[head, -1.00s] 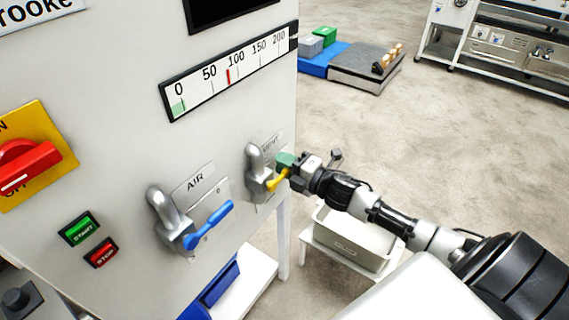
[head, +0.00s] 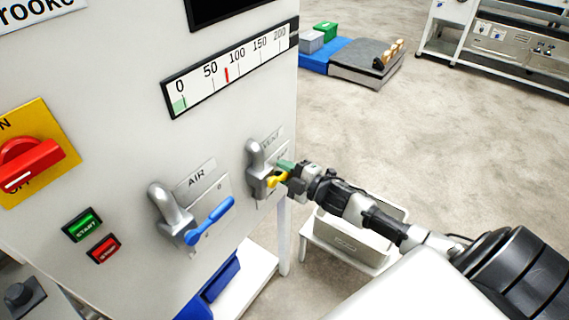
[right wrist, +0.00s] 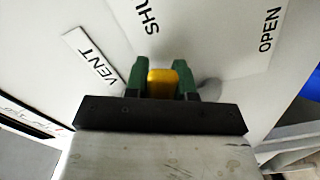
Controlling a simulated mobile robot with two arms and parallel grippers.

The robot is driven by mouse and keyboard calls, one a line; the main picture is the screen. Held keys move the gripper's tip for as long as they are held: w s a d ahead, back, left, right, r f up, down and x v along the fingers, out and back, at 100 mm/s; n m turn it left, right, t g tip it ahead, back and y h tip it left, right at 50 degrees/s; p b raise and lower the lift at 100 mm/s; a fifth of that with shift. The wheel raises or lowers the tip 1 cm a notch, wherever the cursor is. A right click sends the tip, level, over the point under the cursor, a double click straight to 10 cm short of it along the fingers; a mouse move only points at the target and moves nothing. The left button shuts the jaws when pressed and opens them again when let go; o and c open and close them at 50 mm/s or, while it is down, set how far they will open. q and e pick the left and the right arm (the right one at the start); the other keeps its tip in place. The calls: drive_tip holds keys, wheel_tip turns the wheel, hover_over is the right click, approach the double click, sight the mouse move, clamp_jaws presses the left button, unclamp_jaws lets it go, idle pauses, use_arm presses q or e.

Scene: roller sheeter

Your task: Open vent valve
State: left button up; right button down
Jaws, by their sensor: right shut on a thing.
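The vent valve (head: 257,168) is a grey bent pipe and body on the white machine panel, under a VENT label. Its yellow handle (head: 277,179) points out to the right. My right gripper (head: 284,172), with green fingers, is shut on the yellow handle. In the right wrist view the handle (right wrist: 160,83) sits between the two green fingers, with the VENT label (right wrist: 92,57) to the left and the words SHUT, partly hidden, and OPEN (right wrist: 269,29) on the plate above. The far part of the handle is hidden. My left gripper is not in view.
The AIR valve (head: 180,222) with a blue handle (head: 211,220) sits left of the vent valve. A gauge (head: 232,70), green and red buttons and a red rotary switch (head: 28,165) are on the panel. A grey bin (head: 350,237) stands on a white stand below my right arm.

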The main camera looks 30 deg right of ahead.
drive_tip(key=m, duration=0.1)
drive_tip(key=a+f+m, duration=0.1)
drive_tip(key=f+m, duration=0.1)
drive_tip(key=shift+s+a+m+p, duration=0.2)
drive_tip(key=shift+s+m+p, duration=0.1)
drive_tip(key=shift+m, duration=0.1)
drive_tip(key=shift+s+a+f+m+p, duration=0.4)
drive_tip(key=shift+a+m, duration=0.45)
drive_tip(key=shift+m, duration=0.7)
drive_tip(key=shift+s+a+f+m+p, duration=0.4)
drive_tip(key=shift+a+m, duration=0.4)
drive_tip(key=shift+m, duration=0.7)
drive_tip(key=shift+s+a+f+m+p, duration=0.35)
drive_tip(key=shift+a+m, duration=0.5)
drive_tip(key=shift+m, duration=0.7)
drive_tip(key=shift+w+f, duration=0.1)
drive_tip(key=c, duration=0.9)
unclamp_jaws()
drive_tip(key=shift+c, duration=0.2)
